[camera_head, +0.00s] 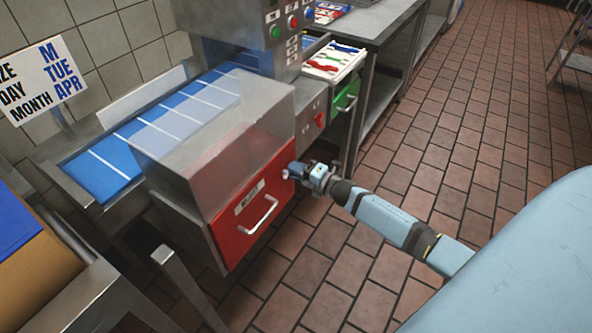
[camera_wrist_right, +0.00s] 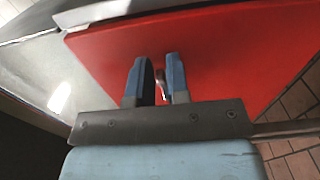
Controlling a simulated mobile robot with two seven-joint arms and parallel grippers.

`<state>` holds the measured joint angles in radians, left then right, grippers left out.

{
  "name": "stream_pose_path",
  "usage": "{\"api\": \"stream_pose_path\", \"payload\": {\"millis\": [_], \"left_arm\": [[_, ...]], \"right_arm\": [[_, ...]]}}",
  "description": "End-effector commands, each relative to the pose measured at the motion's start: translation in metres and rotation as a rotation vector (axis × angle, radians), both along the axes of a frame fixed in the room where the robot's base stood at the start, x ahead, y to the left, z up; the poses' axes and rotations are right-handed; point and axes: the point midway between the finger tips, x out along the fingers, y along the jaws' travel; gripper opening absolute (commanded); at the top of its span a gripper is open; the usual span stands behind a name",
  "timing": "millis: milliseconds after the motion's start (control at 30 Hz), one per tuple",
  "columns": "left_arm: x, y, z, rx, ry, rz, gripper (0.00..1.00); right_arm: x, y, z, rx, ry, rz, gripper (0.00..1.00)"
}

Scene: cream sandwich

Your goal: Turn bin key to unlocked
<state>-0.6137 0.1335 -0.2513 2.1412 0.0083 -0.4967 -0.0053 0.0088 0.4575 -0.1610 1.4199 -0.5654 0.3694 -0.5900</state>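The red bin (camera_head: 232,226) with a silver handle and a small label is set in the machine's front below a clear cover. Its red face (camera_wrist_right: 225,50) fills much of the right wrist view. A small silver key (camera_wrist_right: 161,82) stands out from that face. My right gripper (camera_head: 296,171) is at the upper right part of the bin front. In the right wrist view its two blue fingers (camera_wrist_right: 158,72) are on either side of the key, with a narrow gap showing. The key's turned position is too small to read. My left gripper is not in view.
A green bin (camera_head: 346,97) and a red switch (camera_head: 320,120) are farther right. A metal post (camera_head: 180,275) stands at the front. The tiled floor (camera_head: 440,150) on the right is clear.

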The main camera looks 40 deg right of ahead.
Motion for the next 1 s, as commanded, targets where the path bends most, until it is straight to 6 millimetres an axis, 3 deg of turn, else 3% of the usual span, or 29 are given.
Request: {"api": "stream_pose_path", "payload": {"millis": [100, 467, 1000], "left_arm": [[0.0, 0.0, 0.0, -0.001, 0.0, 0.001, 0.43], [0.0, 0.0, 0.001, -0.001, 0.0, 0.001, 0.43], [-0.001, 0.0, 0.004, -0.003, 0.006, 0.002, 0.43]], "right_arm": [[-0.001, 0.002, -0.001, 0.001, 0.0, 0.003, 0.33], [-0.008, -0.002, -0.001, 0.0, 0.001, 0.002, 0.33], [-0.109, -0.043, -0.001, 0.0, 0.003, 0.002, 0.33]]}}
